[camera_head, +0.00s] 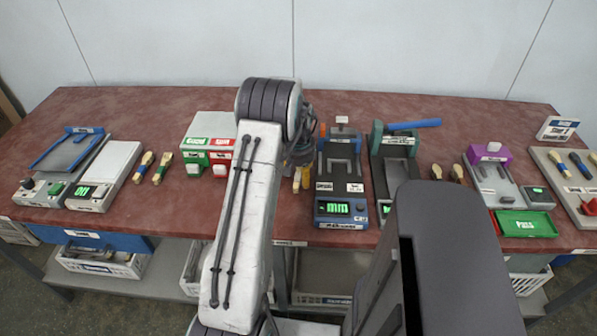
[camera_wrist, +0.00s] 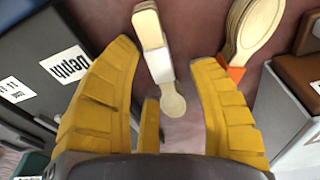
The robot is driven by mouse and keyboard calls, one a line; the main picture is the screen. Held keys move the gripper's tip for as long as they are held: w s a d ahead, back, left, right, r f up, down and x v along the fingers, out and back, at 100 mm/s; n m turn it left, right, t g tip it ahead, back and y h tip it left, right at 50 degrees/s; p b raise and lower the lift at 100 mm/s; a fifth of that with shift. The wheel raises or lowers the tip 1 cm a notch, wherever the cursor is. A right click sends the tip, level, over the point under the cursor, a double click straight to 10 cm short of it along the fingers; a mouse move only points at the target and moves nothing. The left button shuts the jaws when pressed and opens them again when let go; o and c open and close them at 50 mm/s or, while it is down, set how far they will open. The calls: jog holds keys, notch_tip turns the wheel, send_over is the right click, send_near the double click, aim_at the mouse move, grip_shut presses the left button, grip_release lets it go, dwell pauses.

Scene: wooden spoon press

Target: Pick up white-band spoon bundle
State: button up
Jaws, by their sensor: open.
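The white-band spoon bundle (camera_wrist: 149,28) lies on the table in the wrist view, pale wood with a white band around its middle. Its narrower lower end with a rounded tip points toward my palm. My gripper (camera_wrist: 165,55) is open, its yellow fingers on either side of the bundle with gaps to both. A shorter yellow finger part stands at the lower left of the bundle's tip. In the head view my gripper (camera_head: 301,178) is mostly hidden behind my arm, and I cannot make out the white-band bundle there.
A spoon bundle with an orange band (camera_wrist: 247,35) lies close to the right finger. A dark device with a white label (camera_wrist: 67,65) is close on the left. In the head view, a press with a green display (camera_head: 340,208) stands right of my gripper. Bare red tabletop (camera_head: 180,108) lies behind.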

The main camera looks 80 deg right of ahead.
jog(key=c, duration=1)
